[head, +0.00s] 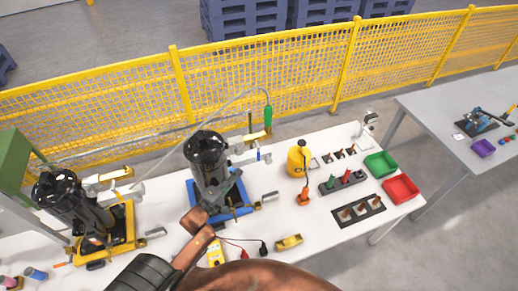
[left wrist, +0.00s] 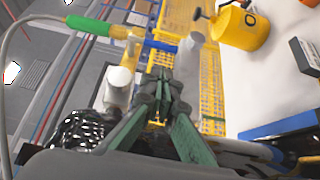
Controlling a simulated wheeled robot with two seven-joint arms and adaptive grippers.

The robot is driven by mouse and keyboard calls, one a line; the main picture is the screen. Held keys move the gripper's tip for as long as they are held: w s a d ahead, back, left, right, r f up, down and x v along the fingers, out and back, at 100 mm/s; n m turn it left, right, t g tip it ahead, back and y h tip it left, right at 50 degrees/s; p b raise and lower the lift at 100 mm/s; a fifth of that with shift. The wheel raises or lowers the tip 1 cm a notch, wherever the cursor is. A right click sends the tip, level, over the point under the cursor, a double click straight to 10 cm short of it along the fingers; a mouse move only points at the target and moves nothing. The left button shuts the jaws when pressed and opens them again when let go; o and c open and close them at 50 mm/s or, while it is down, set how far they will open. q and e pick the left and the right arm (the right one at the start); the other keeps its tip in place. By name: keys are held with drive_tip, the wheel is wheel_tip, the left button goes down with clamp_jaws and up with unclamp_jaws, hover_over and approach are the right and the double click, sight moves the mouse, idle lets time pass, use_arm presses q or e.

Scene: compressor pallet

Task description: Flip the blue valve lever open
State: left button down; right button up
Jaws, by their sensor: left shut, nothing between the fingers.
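The blue valve lever (head: 258,156) is a small blue bar on the pale fitting beside the right-hand black compressor (head: 207,160). In the left wrist view the blue lever (left wrist: 161,45) lies across the picture, between a yellow-and-green hose end and a grey cylindrical part (left wrist: 189,62). My left gripper (head: 238,174) is in front of the compressor, shut and empty. In the left wrist view its fingertips (left wrist: 160,80) point toward the lever, just below it in the picture; contact cannot be told. My right gripper is not in view.
A hose with a green end (head: 268,113) arches above the compressor. A yellow canister (head: 299,160) stands to the right. Green (head: 381,165) and red (head: 401,188) bins sit at the right end of the white table (head: 325,228). A yellow mesh fence (head: 255,75) runs behind.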

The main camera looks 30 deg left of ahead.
use_arm(q)
drive_tip(key=w+d+p, duration=0.1)
drive_tip(key=w, duration=0.8)
drive_tip(key=shift+w+p, duration=0.15)
drive_tip(key=shift+p, duration=0.15)
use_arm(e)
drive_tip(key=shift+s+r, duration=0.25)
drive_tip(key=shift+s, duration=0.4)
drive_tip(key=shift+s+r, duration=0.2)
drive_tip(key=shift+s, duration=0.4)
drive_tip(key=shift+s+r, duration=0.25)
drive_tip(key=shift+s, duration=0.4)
